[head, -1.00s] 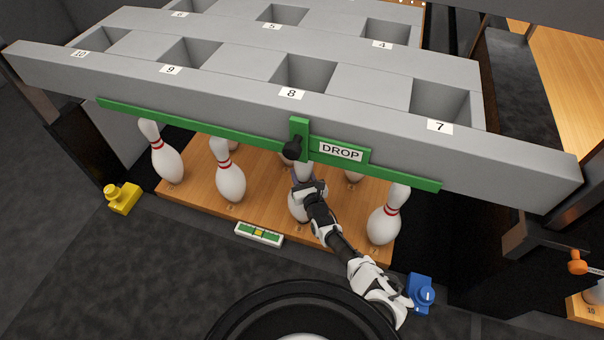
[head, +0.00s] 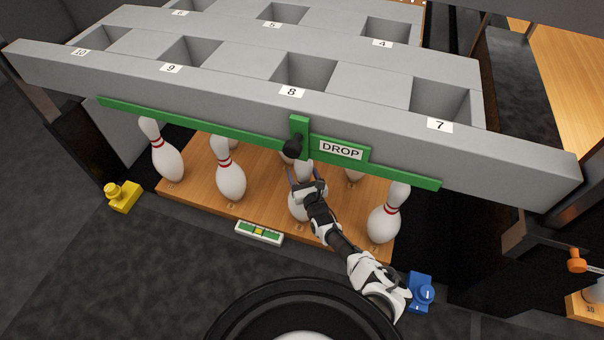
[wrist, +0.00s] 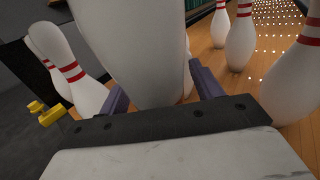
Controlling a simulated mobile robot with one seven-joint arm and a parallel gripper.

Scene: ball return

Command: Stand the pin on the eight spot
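A white pin (head: 296,208) stands on the wooden deck (head: 264,200) at the front row, below the rack hole labelled 8. My gripper covers part of it, so its base and the spot under it are partly hidden. In the wrist view the pin (wrist: 140,50) looks upright and fills the space between the fingers, its top cut off by the frame. My gripper (head: 307,178) is open, with one finger on each side of the pin; it also shows in the wrist view (wrist: 161,90). A gap shows by the right finger; contact at the left finger is unclear.
Other front pins stand at left (head: 231,182), far left (head: 167,163) and right (head: 384,224). The grey rack (head: 240,90) and green DROP bar (head: 390,177) overhang the deck. A level (head: 259,233) lies at the deck's front edge, with yellow (head: 123,197) and blue (head: 421,293) devices nearby.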

